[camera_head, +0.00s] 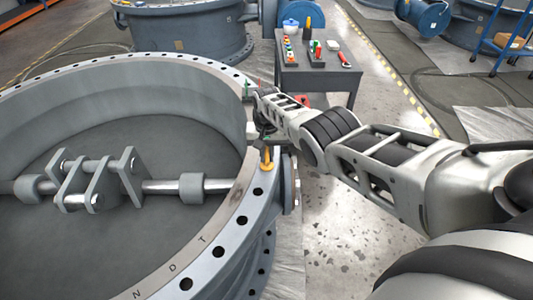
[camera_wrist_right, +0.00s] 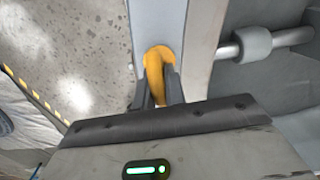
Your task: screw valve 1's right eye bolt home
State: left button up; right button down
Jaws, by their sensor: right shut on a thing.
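Valve 1 (camera_head: 232,208) is a big grey ring with a flange full of bolt holes, lying open side up on the left of the head view. Its right eye bolt (camera_head: 267,162) is yellow and stands on the flange at the ring's right side. My right gripper (camera_head: 265,146) reaches in from the right and is shut on the eye bolt. In the right wrist view the dark fingers (camera_wrist_right: 160,86) sit on both sides of the yellow eye bolt (camera_wrist_right: 156,60). The bolt's thread and its seat are hidden. My left gripper is not in view.
Inside the ring, a shaft (camera_head: 160,186) with brackets crosses the disc. A grey table (camera_head: 318,78) with small coloured parts and tools stands behind my right forearm. Other valves (camera_head: 190,28) stand at the back. Speckled floor (camera_head: 330,235) right of the ring is clear.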

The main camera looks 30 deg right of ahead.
jog(key=shift+d+r+m, duration=0.1)
jog(key=shift+r+m, duration=0.05)
jog(key=shift+m, duration=0.65)
jog(key=c, duration=1.5)
grip_release()
jog(key=shift+o, duration=0.2)
